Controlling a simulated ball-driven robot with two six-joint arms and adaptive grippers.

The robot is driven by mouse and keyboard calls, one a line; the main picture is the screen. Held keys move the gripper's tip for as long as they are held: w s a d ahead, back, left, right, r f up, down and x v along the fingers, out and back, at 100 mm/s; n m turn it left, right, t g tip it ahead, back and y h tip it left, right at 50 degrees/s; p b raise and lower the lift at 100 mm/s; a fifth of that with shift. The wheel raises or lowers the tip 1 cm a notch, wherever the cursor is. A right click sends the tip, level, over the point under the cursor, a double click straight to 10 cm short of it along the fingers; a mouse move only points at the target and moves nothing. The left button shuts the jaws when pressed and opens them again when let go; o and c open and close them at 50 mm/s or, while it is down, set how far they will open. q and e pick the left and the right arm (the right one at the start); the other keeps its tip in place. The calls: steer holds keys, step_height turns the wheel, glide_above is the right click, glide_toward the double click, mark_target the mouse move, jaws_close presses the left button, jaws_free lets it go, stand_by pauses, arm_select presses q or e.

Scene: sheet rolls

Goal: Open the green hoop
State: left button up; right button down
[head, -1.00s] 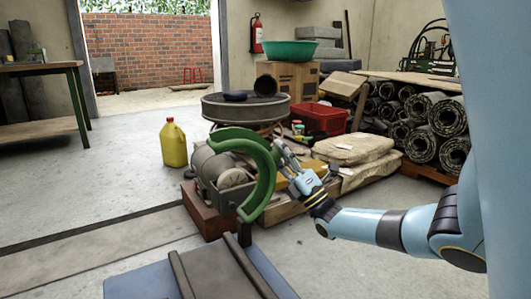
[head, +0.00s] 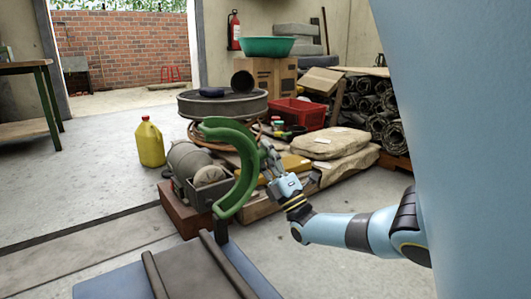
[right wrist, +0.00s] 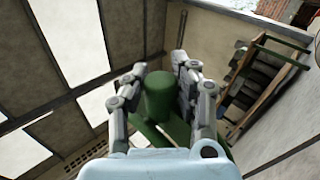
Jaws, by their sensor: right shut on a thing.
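The green hoop (head: 245,180) is a thick curved bar in the head view. My left gripper is in neither view.
A yellow jug (head: 150,143) stands left of the hoop. Behind are a round grey tub (head: 222,104), a red crate (head: 298,113) and tan sacks (head: 327,143). Rolled dark sheets (head: 390,135) are stacked at right.

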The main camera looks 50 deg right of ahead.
steer(key=c, duration=1.3)
jaws_free()
steer(key=shift+s+a+f, duration=0.1)
steer(key=shift+a+f, duration=0.1)
steer(key=shift+f, duration=0.05)
steer(key=shift+c, duration=0.2)
steer(key=o, duration=0.4)
steer(key=shift+r, duration=0.2)
steer(key=shift+d, duration=0.1)
steer(key=v, duration=1.2)
steer(key=shift+c, duration=0.2)
